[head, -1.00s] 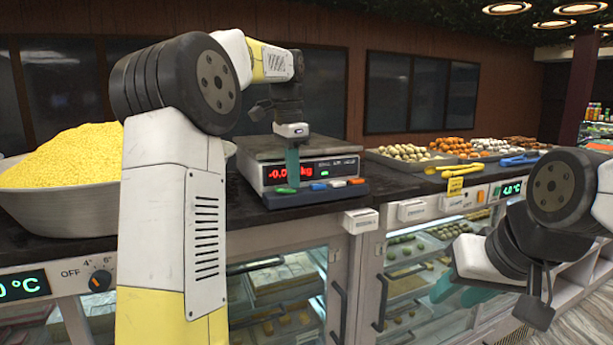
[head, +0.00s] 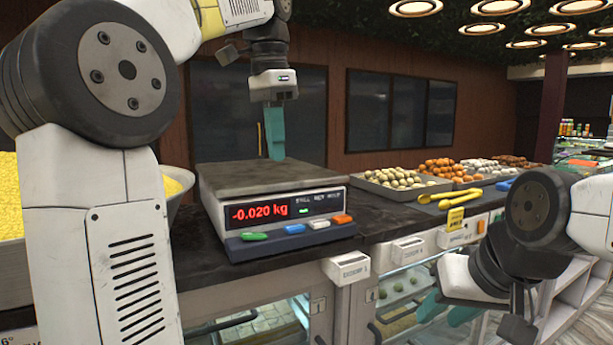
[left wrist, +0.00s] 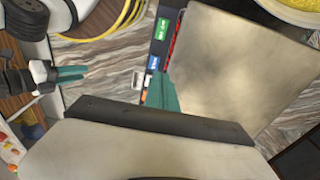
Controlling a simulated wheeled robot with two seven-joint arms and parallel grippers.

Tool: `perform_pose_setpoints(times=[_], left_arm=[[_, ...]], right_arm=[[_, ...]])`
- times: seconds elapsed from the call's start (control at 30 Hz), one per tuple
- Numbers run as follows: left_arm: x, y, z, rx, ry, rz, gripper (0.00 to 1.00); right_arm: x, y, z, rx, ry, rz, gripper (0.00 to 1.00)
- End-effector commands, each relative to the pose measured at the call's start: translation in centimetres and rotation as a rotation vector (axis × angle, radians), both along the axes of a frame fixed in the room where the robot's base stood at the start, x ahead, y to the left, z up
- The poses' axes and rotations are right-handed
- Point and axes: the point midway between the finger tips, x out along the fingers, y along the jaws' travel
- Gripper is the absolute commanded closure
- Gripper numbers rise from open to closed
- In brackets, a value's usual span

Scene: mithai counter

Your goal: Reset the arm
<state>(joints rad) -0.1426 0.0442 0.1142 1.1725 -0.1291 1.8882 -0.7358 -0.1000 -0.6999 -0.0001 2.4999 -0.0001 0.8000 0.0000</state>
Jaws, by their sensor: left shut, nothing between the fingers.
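My left gripper (head: 275,135) hangs fingers-down above the back of the scale's plate in the head view. Its teal fingers are together with nothing between them. They also show in the left wrist view (left wrist: 162,95), beside the plate's edge. The scale (head: 285,210) stands on the counter and reads -0.020 kg in red. Its bare plate (left wrist: 225,75) fills the upper right of the left wrist view. My right gripper (head: 447,310) is low at the right, in front of the counter.
A bowl of yellow grains (head: 172,187) is partly hidden behind my left arm. Right of the scale are trays of sweets (head: 397,178) and yellow tongs (head: 462,197). Glass cabinets (head: 255,328) lie below the dark counter top (head: 380,222).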

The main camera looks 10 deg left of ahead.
Motion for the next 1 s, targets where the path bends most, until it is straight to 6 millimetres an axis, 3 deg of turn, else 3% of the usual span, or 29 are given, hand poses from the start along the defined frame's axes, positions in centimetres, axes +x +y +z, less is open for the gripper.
perform_pose_setpoints(times=[0.17,0.7,0.83,1.0], left_arm=[[-1.9,0.2,-2.7,-0.033,-0.071,0.133,1.00],[-11.0,0.5,-20.2,-0.339,-0.311,0.762,1.00],[-12.1,0.4,-22.6,-0.386,-0.330,0.835,1.00],[-12.5,0.3,-23.5,-0.403,-0.336,0.861,1.00]], right_arm=[[0.0,0.0,0.0,0.000,0.000,0.000,0.64],[0.0,0.0,0.0,0.000,0.000,0.000,0.64],[0.0,0.0,0.0,0.000,0.000,0.000,0.64],[0.0,0.0,0.0,0.000,0.000,0.000,0.64]])
